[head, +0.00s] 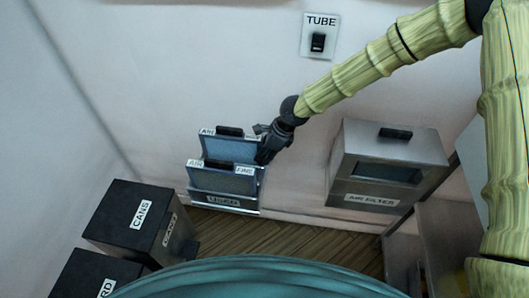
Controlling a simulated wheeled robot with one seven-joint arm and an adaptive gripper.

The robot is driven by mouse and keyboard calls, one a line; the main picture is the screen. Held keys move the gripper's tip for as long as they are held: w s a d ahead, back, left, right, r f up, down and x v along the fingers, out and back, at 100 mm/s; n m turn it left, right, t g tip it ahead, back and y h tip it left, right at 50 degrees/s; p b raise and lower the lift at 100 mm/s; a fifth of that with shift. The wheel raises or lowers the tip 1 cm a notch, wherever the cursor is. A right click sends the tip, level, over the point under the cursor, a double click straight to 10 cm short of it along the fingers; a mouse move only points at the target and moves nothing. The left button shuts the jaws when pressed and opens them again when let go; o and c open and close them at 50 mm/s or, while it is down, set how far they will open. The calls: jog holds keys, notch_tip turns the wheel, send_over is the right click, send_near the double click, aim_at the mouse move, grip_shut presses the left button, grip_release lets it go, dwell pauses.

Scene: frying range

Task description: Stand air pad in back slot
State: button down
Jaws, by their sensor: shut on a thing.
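A blue-faced air pad with a pale top strip, a dark handle and a label starting "AIR" (218,147) stands upright behind another pad. My gripper (262,142) is at its right end, shut on this rear pad, and covers the right part of its strip. The front pad, labelled "AIR FINE" (222,181), stands in the holder marked "USED" (224,201), low against the wall. The rear pad's lower edge is hidden behind the front pad, so I cannot tell whether it sits in the back slot.
A metal "AIR FILTER" box (386,166) with a dark window stands to the right. Black-lidded bins, one marked "CANS" (137,216), stand at the left. A "TUBE" wall plate (320,36) is above. Wooden floor (290,236) is clear before the holder.

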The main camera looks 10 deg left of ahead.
jog(key=c, duration=1.1)
grip_release()
jog(key=v, duration=1.2)
